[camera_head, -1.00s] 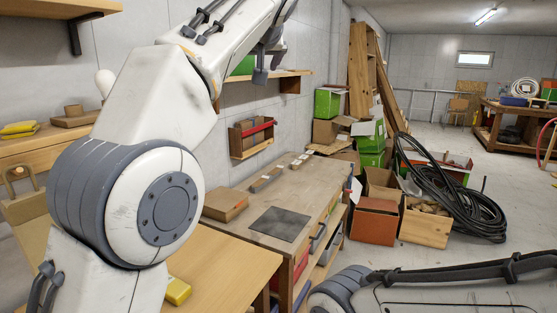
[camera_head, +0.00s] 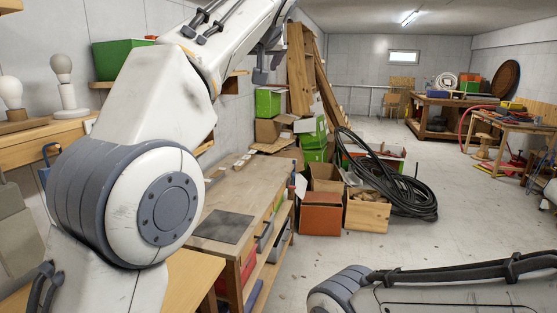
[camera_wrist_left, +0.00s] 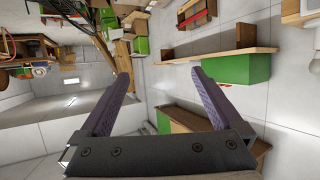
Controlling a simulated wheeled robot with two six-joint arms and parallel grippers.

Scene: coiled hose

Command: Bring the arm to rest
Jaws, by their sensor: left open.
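My left arm (camera_head: 135,200) rises from the lower left of the head view, bent at its large round joint, with its upper link reaching up to the top edge. Only a small dark part of my left gripper (camera_head: 261,74) shows beyond that link. In the left wrist view the left gripper (camera_wrist_left: 161,76) has its two purple-grey fingers spread wide with nothing between them. It is up in the air, touching nothing that I can see. Part of another of my links lies at the lower right of the head view. My right gripper is out of view.
A workbench (camera_head: 223,226) stands close behind the left arm. Cardboard boxes (camera_head: 321,214) and a coiled black hose (camera_head: 408,196) lie on the floor beyond. Two more tables (camera_head: 452,99) stand at the far right. The middle floor (camera_head: 440,240) is clear.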

